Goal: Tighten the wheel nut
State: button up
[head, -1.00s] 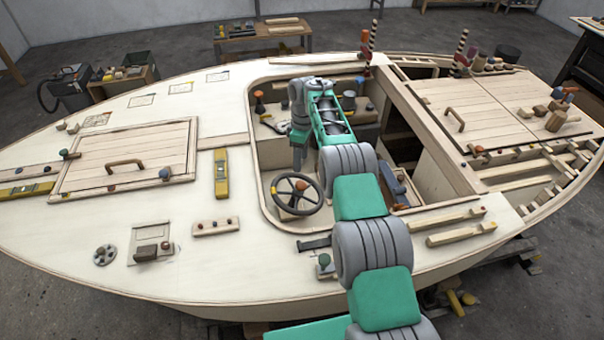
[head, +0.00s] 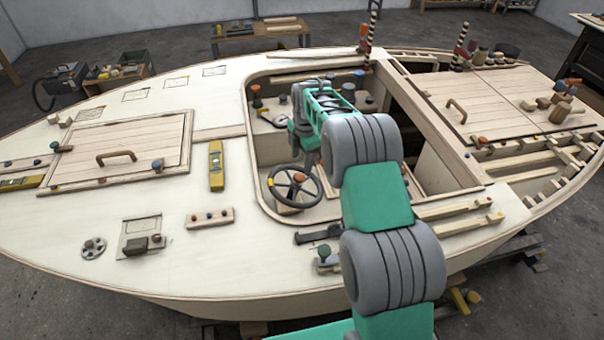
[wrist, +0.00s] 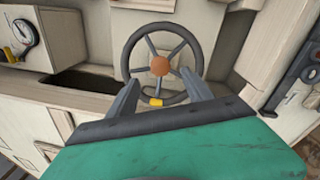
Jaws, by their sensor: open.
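The wheel nut (wrist: 161,66) is a round orange-brown piece at the hub of the dark steering wheel (wrist: 129,47) in the wrist view. The wheel has several spokes and a yellow mark (wrist: 156,101) at the bottom of its rim. In the head view the nut (head: 299,177) shows at the middle of the wheel (head: 270,190). My gripper (wrist: 160,79) is open and empty. Its two grey fingers point at the wheel, one to each side below the nut, and appear apart from it. In the head view my arm hides most of the gripper.
The wheel sits inside the cockpit opening, near its front left corner. A dark lever (head: 318,234) and a green knob (head: 324,251) are on the near deck. A wooden hatch (head: 130,145) and a yellow level (head: 216,165) lie left. A gauge (wrist: 22,38) shows left of the wheel.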

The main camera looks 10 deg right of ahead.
aim_at(300, 176)
jog(key=f, duration=0.2)
jog(key=f+p, duration=0.1)
jog(key=f, duration=0.4)
jog(key=shift+w+a+f, duration=0.15)
jog(key=shift+w+f, duration=0.2)
jog(key=shift+w, duration=0.05)
